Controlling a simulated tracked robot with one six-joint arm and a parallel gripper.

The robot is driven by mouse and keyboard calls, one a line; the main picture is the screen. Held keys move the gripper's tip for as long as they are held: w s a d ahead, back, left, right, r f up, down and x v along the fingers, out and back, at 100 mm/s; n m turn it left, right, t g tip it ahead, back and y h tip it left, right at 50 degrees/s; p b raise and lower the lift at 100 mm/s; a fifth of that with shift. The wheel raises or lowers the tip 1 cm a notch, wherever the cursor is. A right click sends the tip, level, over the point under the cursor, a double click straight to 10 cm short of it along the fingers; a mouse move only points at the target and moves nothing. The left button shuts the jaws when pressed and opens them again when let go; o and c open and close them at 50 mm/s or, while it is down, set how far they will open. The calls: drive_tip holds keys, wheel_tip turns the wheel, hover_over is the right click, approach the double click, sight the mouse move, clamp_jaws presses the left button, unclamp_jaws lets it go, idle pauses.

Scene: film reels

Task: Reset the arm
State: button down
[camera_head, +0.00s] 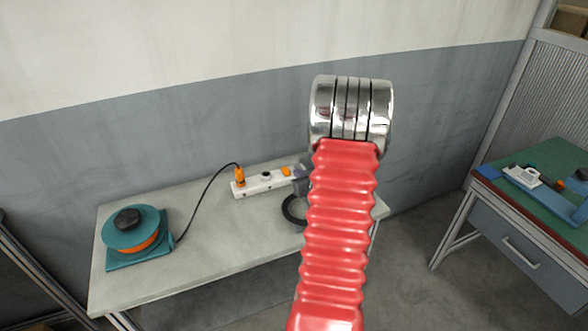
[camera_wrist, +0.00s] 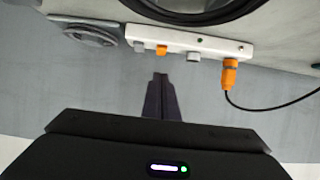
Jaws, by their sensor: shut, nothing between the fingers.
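My arm, with a red ribbed sleeve and a shiny metal joint, rises in front of the table in the head view and hides part of it. My gripper (camera_wrist: 161,78) shows in the wrist view as dark fingers that are shut with nothing between them. The fingers point toward a white power strip (camera_wrist: 185,41) and stand apart from it in the picture. The gripper cannot be made out clearly in the head view.
A grey table (camera_head: 215,232) holds the power strip (camera_head: 262,183), an orange plug (camera_head: 240,177) with a black cable, and a teal and orange reel (camera_head: 131,230). A dark ring (camera_head: 290,210) is partly hidden behind my arm. A green-topped bench (camera_head: 552,160) stands right.

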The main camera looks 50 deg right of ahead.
drive_tip(key=shift+s+a, duration=0.35)
drive_tip(key=shift+s, duration=0.15)
drive_tip(key=shift+r, duration=0.1)
drive_tip(key=w+a+r+n+g+y, duration=0.1)
drive_tip(key=w+a+r+g, duration=0.15)
drive_tip(key=a+r, duration=0.75)
drive_tip(key=w+a+r+n+g, duration=0.1)
drive_tip(key=w+a+r, duration=0.45)
drive_tip(key=a, duration=0.85)
drive_tip(key=s+a+r+n+y, duration=0.1)
drive_tip(key=s+a+y, duration=0.1)
drive_tip(key=s+a, duration=0.4)
drive_tip(key=s+a+r+n+g+y, duration=0.1)
drive_tip(key=s+a+r, duration=0.1)
drive_tip(key=s+a, duration=0.5)
drive_tip(key=s+a+r+n+g+y, duration=0.1)
drive_tip(key=s+a, duration=0.5)
drive_tip(key=a, duration=0.9)
drive_tip(key=shift+s+a+r+n+y, duration=0.2)
drive_tip(key=shift+r+n+y, duration=0.25)
drive_tip(key=shift+y, duration=0.35)
